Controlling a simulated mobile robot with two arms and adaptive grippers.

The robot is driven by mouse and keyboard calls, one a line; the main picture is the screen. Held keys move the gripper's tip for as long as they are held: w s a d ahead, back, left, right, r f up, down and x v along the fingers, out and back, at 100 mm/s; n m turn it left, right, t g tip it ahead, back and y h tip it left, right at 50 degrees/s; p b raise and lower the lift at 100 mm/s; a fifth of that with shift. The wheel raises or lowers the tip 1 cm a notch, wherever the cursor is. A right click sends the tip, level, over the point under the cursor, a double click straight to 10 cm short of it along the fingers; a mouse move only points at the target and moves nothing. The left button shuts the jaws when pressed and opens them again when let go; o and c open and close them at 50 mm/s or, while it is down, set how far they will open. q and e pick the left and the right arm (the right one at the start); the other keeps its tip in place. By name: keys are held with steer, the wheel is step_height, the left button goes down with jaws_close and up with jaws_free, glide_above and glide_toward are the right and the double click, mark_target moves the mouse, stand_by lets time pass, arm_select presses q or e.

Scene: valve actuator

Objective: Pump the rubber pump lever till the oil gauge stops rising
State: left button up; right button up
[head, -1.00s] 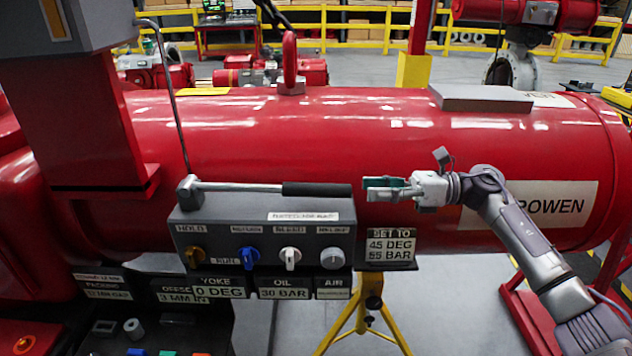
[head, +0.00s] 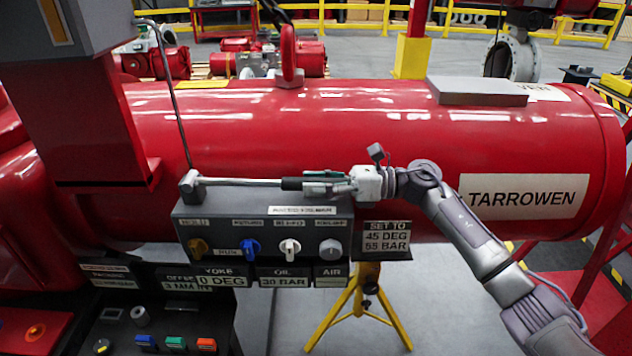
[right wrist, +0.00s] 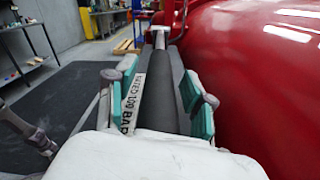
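The pump lever (head: 240,183) lies roughly level along the top of the grey control box (head: 190,222), with its black rubber grip (head: 291,184) to the right. In the right wrist view the black grip (right wrist: 158,100) runs between the green finger pads. My right gripper (head: 322,186) is open, with its fingers on either side of the grip's end and a visible gap. The oil readout (head: 284,282) shows 30 BAR. The yoke readout (head: 221,281) shows 0 DEG. My left gripper is not seen in the head view.
A sign (head: 387,238) reads SET TO 45 DEG 55 BAR. Several knobs, including a blue one (head: 250,247), line the box front below the lever. The large red cylinder (head: 400,140) stands close behind. A thin grey rod (head: 176,95) rises near the lever's pivot.

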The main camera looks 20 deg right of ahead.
jaws_close()
step_height(320, 180, up, 12)
steer(key=a+g+h+p, duration=0.1)
steer(key=h+p, duration=0.4)
steer(key=p, duration=0.5)
steer(key=shift+w+a, duration=0.45)
steer(key=shift+a, duration=0.2)
jaws_free()
steer(key=shift+f, duration=0.15)
steer(key=shift+o, duration=0.5)
steer(key=shift+s, duration=0.1)
steer(key=shift+f, duration=0.1)
